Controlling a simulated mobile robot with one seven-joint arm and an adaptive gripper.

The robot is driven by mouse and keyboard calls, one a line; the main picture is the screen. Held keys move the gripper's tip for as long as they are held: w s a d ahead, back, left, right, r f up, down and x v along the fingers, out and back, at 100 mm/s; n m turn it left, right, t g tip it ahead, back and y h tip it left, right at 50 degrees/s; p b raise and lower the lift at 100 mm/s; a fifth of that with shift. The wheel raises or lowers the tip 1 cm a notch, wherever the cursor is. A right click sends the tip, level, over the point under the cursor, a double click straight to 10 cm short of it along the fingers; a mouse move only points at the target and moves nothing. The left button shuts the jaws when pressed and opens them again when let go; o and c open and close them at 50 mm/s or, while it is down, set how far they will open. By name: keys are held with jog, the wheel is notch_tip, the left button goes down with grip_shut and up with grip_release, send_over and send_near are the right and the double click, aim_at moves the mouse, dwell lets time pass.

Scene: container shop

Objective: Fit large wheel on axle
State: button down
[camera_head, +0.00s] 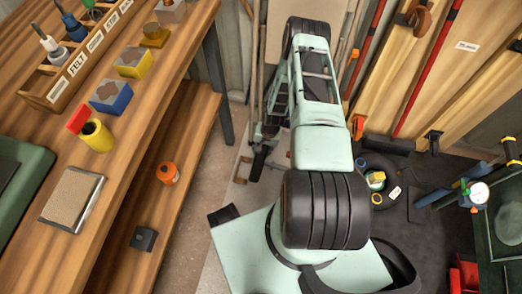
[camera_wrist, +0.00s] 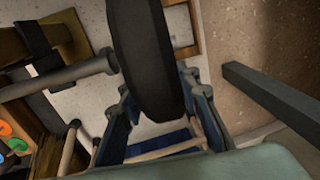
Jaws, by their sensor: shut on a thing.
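My gripper (camera_wrist: 160,84) reaches up from the bottom of the wrist view, with one blue finger on each side of a black wheel (camera_wrist: 145,50). It is shut on the wheel, which stands nearly edge-on. A grey axle (camera_wrist: 60,80) comes in from the left and ends in a thicker collar close against the wheel's left side. I cannot tell whether the axle enters the hub, since the hub is hidden.
A grey post (camera_wrist: 280,95) slants at the right of the wrist view. Long boards (camera_head: 420,60) lean at the back right.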

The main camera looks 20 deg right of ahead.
jog(key=shift+d, duration=0.1)
dwell(0.3)
jog(key=shift+s+d+f, duration=0.2)
jog(key=shift+s+d, duration=0.6)
jog(key=shift+d, duration=0.2)
jog(key=c, duration=1.4)
grip_release()
jog(key=shift+o, duration=0.2)
